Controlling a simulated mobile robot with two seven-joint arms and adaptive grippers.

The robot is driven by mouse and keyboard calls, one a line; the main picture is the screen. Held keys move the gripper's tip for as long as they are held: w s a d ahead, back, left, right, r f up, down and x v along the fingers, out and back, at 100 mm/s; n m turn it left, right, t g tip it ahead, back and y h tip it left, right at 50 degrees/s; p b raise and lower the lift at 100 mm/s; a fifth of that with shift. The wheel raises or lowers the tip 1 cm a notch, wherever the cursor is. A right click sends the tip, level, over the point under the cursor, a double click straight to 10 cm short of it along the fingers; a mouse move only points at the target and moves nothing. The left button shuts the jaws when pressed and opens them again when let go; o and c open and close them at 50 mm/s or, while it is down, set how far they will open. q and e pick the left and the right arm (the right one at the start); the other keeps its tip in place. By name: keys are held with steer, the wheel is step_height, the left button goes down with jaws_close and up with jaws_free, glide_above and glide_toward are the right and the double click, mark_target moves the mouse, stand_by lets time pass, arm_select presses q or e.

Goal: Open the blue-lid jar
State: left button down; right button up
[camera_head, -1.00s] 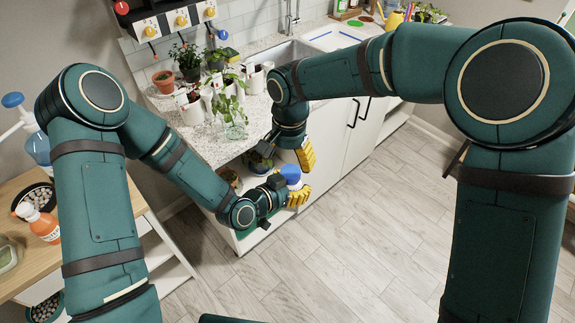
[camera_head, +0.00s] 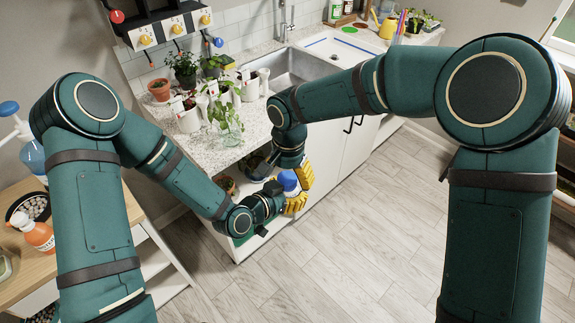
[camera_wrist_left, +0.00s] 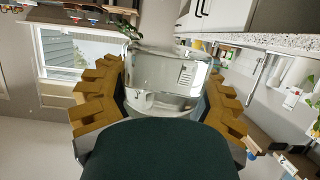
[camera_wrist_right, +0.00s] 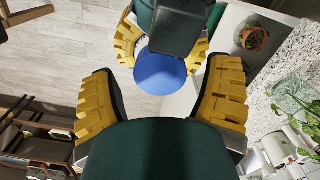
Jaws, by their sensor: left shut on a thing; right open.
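The jar has a round blue lid (camera_head: 288,179) and a clear body. My left gripper (camera_head: 294,204) is shut on the jar body, holding it in the air in front of the white cabinet. In the left wrist view the clear jar body (camera_wrist_left: 168,78) sits between the yellow fingers. My right gripper (camera_head: 302,176) is open, with its fingers close to the lid. In the right wrist view the blue lid (camera_wrist_right: 160,74) shows beyond and between the open fingers (camera_wrist_right: 162,100), with the left gripper's fingers behind it.
The speckled counter (camera_head: 209,150) with potted plants and a glass vase (camera_head: 231,130) stands just behind the grippers. A potted plant (camera_wrist_right: 253,38) sits on the lower cabinet shelf. A wooden table (camera_head: 35,265) with bottles is at the left. The floor at right is clear.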

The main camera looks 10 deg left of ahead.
steer(key=shift+f, duration=0.25)
steer(key=c, duration=1.3)
steer(key=o, duration=1.3)
steer(key=shift+c, duration=0.2)
steer(key=shift+r, duration=0.15)
steer(key=shift+r, duration=2.1)
